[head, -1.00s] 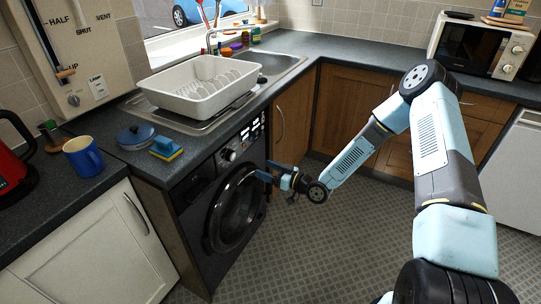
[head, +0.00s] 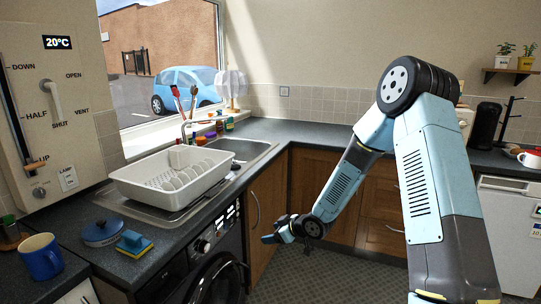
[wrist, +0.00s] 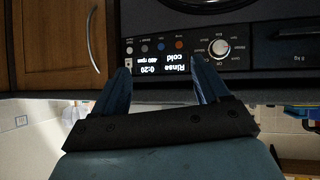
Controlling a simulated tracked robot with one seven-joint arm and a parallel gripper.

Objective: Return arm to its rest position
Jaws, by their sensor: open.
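My arm reaches from the right side of the head view, bends at a high elbow and slopes down to the left. My gripper (head: 272,238) is in front of the wooden cupboards, just right of the black washing machine (head: 205,262). In the wrist view my gripper (wrist: 160,82) has its two blue fingers spread apart with nothing between them. Beyond the fingers, the wrist view shows the washing machine's control panel upside down, with its lit display (wrist: 170,63) and a silver dial (wrist: 220,47). The fingers seem clear of the panel.
A white dish rack (head: 170,180) with plates stands by the sink (head: 240,148). Wooden cupboards (head: 322,180) line the corner. Some floor (head: 345,280) is free below my arm.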

